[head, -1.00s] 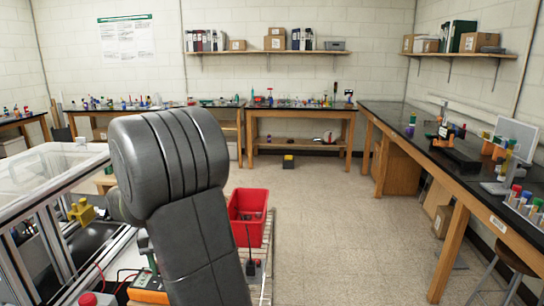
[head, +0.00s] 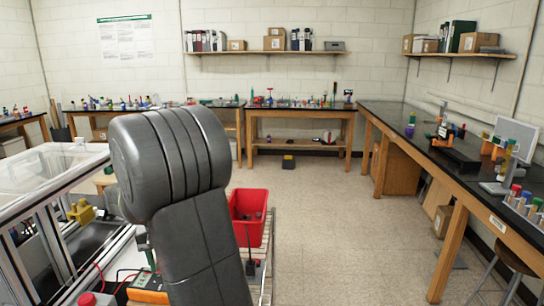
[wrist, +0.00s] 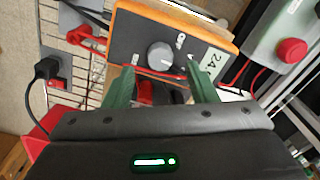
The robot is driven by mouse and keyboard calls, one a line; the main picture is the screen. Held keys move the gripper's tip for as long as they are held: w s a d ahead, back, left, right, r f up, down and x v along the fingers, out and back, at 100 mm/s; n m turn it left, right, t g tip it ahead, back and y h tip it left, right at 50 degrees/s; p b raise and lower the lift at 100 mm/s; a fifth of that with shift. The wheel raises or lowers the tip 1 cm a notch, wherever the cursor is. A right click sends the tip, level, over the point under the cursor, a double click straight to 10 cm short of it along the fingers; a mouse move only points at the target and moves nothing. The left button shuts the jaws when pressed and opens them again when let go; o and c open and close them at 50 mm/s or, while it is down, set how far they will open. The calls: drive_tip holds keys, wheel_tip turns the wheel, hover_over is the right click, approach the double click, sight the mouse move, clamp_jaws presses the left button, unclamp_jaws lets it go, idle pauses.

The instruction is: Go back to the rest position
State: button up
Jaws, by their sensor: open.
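My gripper (wrist: 160,88) shows in the wrist view with two green fingers spread apart and nothing between them. Beyond the fingertips is an orange-framed meter (wrist: 172,42) with a grey knob and the label 24. It also shows low in the head view (head: 148,288), partly cut off by my grey arm. I cannot tell the exact gap between the fingertips and the meter.
A red bin (head: 248,208) stands right of my arm. The extrusion frame (head: 50,215) with a clear top is at the left, with a yellow part (head: 82,211) inside. A red button (wrist: 291,50) sits beside the meter. A black-topped bench (head: 440,150) runs along the right; the floor between is clear.

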wheel_tip(320, 180, up, 10)
wheel_tip(320, 180, down, 14)
drive_tip(key=shift+r, duration=0.15)
drive_tip(key=shift+n, duration=0.4)
drive_tip(key=n, duration=0.4)
drive_tip(key=shift+n, duration=0.3)
drive_tip(key=n, duration=0.6)
drive_tip(key=shift+n, duration=0.3)
drive_tip(key=shift+r, duration=3.1)
